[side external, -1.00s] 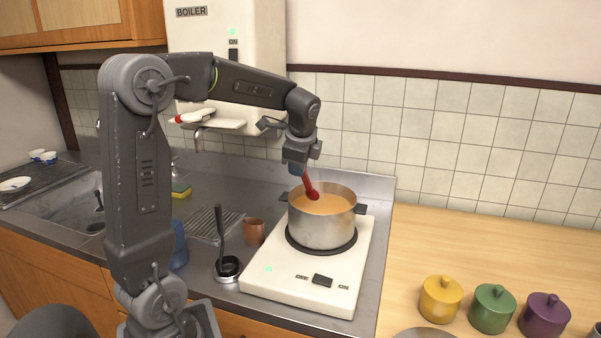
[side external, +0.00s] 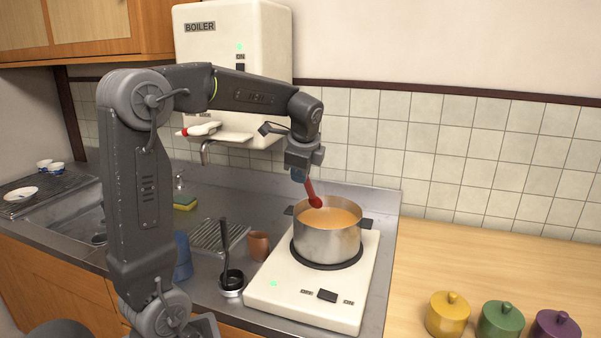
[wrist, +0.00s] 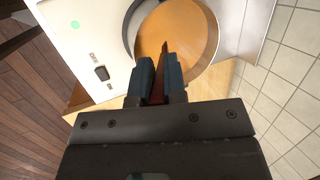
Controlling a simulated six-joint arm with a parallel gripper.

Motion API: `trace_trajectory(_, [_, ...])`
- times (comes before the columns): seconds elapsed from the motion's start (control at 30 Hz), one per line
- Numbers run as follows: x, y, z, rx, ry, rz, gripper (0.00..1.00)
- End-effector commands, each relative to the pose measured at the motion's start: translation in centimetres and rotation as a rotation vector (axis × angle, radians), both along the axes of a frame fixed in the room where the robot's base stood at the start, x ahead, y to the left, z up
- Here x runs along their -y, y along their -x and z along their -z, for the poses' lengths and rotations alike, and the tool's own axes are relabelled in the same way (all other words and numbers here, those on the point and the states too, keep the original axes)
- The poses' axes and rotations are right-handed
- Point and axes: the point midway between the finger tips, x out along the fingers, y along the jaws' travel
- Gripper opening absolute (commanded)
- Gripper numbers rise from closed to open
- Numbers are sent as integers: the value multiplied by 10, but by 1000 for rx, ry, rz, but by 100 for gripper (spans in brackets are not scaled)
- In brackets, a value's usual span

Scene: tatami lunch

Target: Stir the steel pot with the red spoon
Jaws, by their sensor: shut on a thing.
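The steel pot (side external: 325,244) stands upright on the cooker's burner and holds orange-brown soup (side external: 338,217). My gripper (side external: 300,174) is above the pot's far left side, shut on the red spoon (side external: 314,196). The spoon slants down and right, its rounded red end at the pot's far inner edge, at or just above the soup; I cannot tell whether it touches. In the wrist view the red handle (wrist: 163,72) is between the two blue-grey fingers, in front of the soup (wrist: 182,30). The spoon's lower end is not clear there.
The white cooker (side external: 278,296) has a switch in front. A ladle in a small holder (side external: 231,283) and a copper cup (side external: 258,245) stand left of it. A yellow lidded jar (side external: 447,316) and others line the right counter. The boiler (side external: 225,95) hangs behind my arm.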

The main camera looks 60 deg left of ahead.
Motion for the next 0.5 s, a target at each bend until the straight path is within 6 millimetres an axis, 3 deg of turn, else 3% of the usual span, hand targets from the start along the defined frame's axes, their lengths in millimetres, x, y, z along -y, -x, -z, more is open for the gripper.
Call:
trace_trajectory(0.27, [0, 0, -2, 1, -1, 0, 0])
trace_trajectory(0.5, [0, 0, -22, 3, -1, -1, 0])
